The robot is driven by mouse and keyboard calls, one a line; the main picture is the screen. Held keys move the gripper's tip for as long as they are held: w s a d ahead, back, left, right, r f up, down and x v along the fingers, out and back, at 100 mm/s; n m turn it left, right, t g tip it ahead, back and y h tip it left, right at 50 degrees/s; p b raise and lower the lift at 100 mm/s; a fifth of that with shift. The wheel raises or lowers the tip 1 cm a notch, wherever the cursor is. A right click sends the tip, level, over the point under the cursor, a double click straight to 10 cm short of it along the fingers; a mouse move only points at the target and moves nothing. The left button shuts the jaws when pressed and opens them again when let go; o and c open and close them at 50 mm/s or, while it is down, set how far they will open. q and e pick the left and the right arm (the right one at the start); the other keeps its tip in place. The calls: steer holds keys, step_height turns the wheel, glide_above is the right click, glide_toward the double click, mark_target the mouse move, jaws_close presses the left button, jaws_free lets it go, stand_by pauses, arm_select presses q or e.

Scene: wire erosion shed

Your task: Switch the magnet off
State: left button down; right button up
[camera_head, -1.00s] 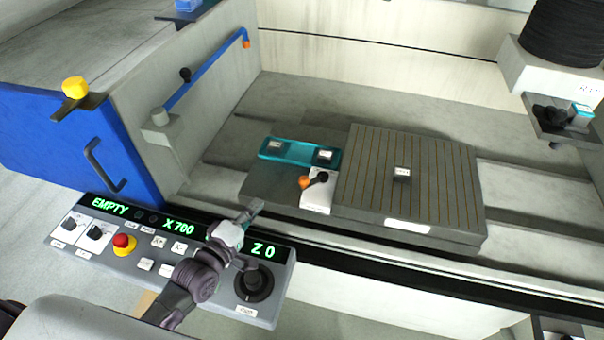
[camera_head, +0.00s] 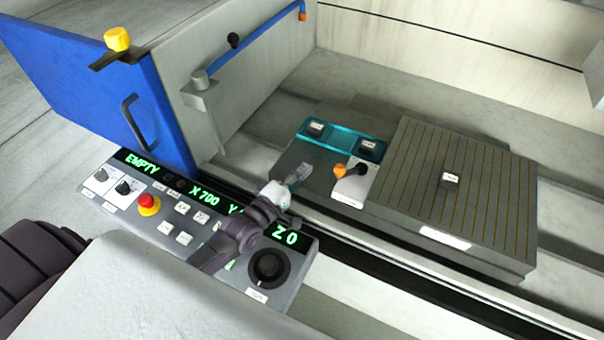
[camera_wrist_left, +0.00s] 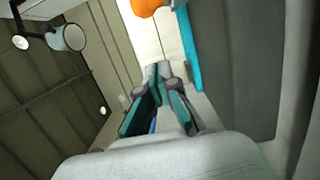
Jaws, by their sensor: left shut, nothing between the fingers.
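The magnetic chuck (camera_head: 455,195) is a grey block with thin brownish lines across its top, right of centre in the head view. At its left end a white plate (camera_head: 350,193) carries a small lever with an orange knob (camera_head: 339,171) and a dark pivot. The knob points left. My left gripper (camera_head: 303,170) is shut and empty, a little left of the orange knob and apart from it in the picture. In the left wrist view my closed fingertips (camera_wrist_left: 159,72) lie below the orange knob (camera_wrist_left: 147,6), which is cut by the top edge. My right gripper is not in view.
A control panel (camera_head: 190,236) with a red button, a black dial and green readouts lies below my left arm. A blue door (camera_head: 95,80) with a handle stands at left. A teal bar (camera_head: 342,137) lies behind the lever.

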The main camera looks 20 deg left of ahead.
mark_target(352, 168)
arm_select(q)
steer(key=p+x, duration=0.1)
steer(key=x, duration=0.5)
steer(key=shift+w+r, duration=0.15)
steer(key=d+p, duration=0.1)
steer(key=s+d, duration=0.1)
steer(key=shift+s+d+p, duration=0.1)
steer(key=shift+d+p, duration=0.2)
steer(key=shift+p, duration=0.05)
steer(key=shift+s+d, duration=0.4)
steer(key=shift+w, duration=0.1)
